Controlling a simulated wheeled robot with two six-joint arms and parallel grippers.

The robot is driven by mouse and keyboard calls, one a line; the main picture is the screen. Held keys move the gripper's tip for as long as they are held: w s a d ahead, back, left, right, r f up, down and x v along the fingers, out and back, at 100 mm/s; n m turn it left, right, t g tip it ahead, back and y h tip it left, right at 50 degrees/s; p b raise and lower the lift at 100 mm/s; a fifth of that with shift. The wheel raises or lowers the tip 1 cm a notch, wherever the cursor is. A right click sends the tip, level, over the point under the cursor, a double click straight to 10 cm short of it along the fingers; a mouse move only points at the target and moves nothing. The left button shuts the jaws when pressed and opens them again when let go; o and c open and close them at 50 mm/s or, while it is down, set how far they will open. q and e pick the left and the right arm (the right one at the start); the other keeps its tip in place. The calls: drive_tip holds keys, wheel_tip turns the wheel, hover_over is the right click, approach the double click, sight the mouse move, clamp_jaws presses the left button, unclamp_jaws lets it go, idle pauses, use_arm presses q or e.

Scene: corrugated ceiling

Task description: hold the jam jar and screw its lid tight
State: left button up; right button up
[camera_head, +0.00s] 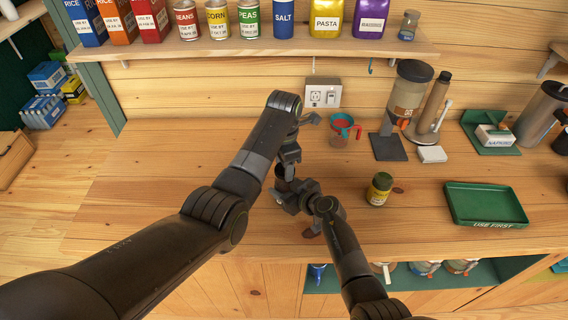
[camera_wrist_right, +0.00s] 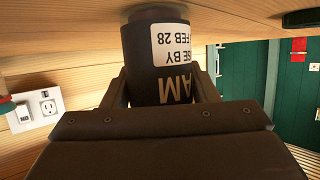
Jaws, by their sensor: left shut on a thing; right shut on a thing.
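The jam jar (camera_wrist_right: 157,60) fills the middle of the right wrist view. It is dark, with a white date label and the letters "AM", all upside down in that view. My right gripper (camera_wrist_right: 160,90) is shut on it, one finger on each side. In the head view my right gripper (camera_head: 287,194) reaches in from the right and mostly hides the jar. My left gripper (camera_head: 286,172) points down just above it and is shut at the jar's top. The lid between its fingers is too small and covered to make out.
A green-lidded jar (camera_head: 379,188) and a green tray (camera_head: 484,204) stand to the right. A shelf (camera_head: 260,47) of tins and packets runs above. The left of the counter is clear.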

use_arm(q)
drive_tip(key=shift+s+a+f, duration=0.1)
drive_tip(key=shift+a+f, duration=0.1)
drive_tip(key=shift+f, duration=0.75)
idle(0.3)
drive_tip(key=shift+r, duration=0.1)
drive_tip(key=shift+d+r, duration=0.15)
drive_tip(key=shift+s+d+r, duration=0.1)
drive_tip(key=shift+s+r, duration=0.05)
drive_tip(key=shift+r, duration=0.25)
idle(0.8)
drive_tip(key=shift+a+f, duration=0.25)
drive_tip(key=shift+f, duration=0.45)
idle(0.6)
drive_tip(key=shift+r, duration=0.1)
drive_tip(key=shift+d+r, duration=0.15)
drive_tip(key=shift+r, duration=0.05)
drive_tip(key=shift+d+r, duration=0.15)
drive_tip(key=shift+r, duration=0.2)
idle(0.9)
